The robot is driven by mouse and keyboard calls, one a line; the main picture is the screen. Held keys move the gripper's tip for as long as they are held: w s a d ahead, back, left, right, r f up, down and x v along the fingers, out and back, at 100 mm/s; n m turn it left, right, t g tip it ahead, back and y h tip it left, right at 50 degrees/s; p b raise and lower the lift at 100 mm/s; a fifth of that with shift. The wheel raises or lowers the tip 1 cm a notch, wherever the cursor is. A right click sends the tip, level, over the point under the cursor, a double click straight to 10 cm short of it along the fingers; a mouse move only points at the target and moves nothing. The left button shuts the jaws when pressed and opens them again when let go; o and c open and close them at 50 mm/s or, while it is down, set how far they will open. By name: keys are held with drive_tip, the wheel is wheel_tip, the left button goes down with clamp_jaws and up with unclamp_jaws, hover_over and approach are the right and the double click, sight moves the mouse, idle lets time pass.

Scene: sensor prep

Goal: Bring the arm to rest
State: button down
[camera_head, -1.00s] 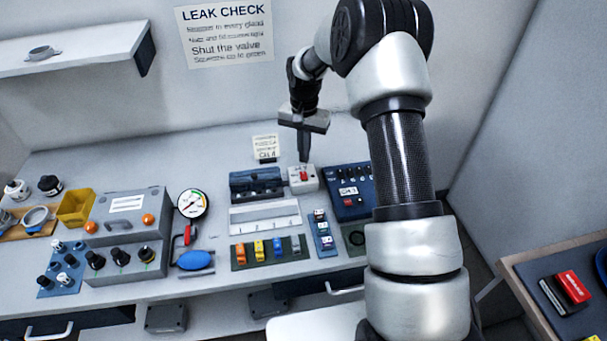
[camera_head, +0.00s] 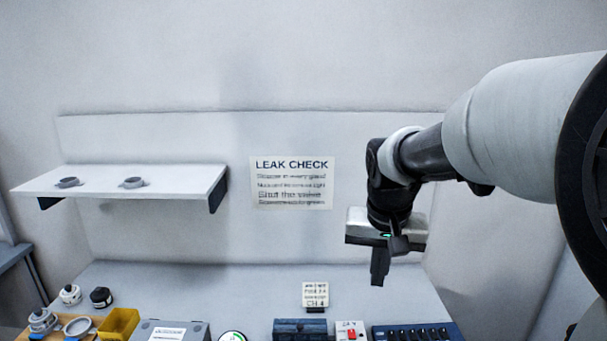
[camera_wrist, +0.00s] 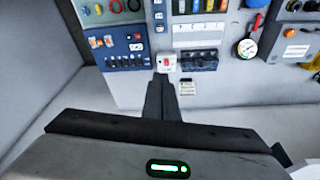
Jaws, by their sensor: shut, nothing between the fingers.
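My gripper (camera_head: 380,268) hangs from the arm at the right of the head view, pointing down. It is above the back part of the bench (camera_head: 250,280) and apart from everything on it. Its fingers are together with nothing between them. In the wrist view the closed fingers (camera_wrist: 162,90) point toward a white box with a red switch (camera_wrist: 166,63). That box also shows at the bottom of the head view (camera_head: 350,332). The arm reaches in from the right edge of the head view.
A shelf (camera_head: 120,184) with two grey rings is on the back wall at left, beside a LEAK CHECK sign (camera_head: 292,182). A small CH 4 card (camera_head: 315,295), a blue switch panel (camera_head: 418,332) and a yellow bin (camera_head: 120,324) stand on the bench. A side wall closes the right.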

drive_tip(key=s+r+n+t, duration=0.1)
drive_tip(key=s+r, duration=0.1)
drive_tip(key=s, duration=0.7)
drive_tip(key=s+r+n+t+p, duration=0.1)
drive_tip(key=s+r, duration=0.1)
drive_tip(key=s, duration=0.7)
drive_tip(key=shift+s+r+n+t+y, duration=0.3)
drive_tip(key=shift+a, duration=0.1)
drive_tip(key=w+f+g+b, duration=0.1)
drive_tip(key=w+f+b, duration=0.7)
drive_tip(key=w, duration=0.8)
drive_tip(key=w+f+g+b, duration=0.1)
drive_tip(key=w+f+b, duration=0.8)
drive_tip(key=w+f, duration=0.5)
drive_tip(key=w, duration=0.3)
drive_tip(key=shift+d+f, duration=0.2)
drive_tip(key=shift+f, duration=0.15)
drive_tip(key=shift+s+b, duration=0.1)
drive_tip(key=shift+b, duration=0.2)
drive_tip(key=b, duration=0.3)
hover_over(352, 330)
drive_tip(key=f, duration=1.2)
drive_tip(key=shift+s+f, duration=0.1)
drive_tip(key=shift+s, duration=0.15)
drive_tip(key=shift+f, duration=0.7)
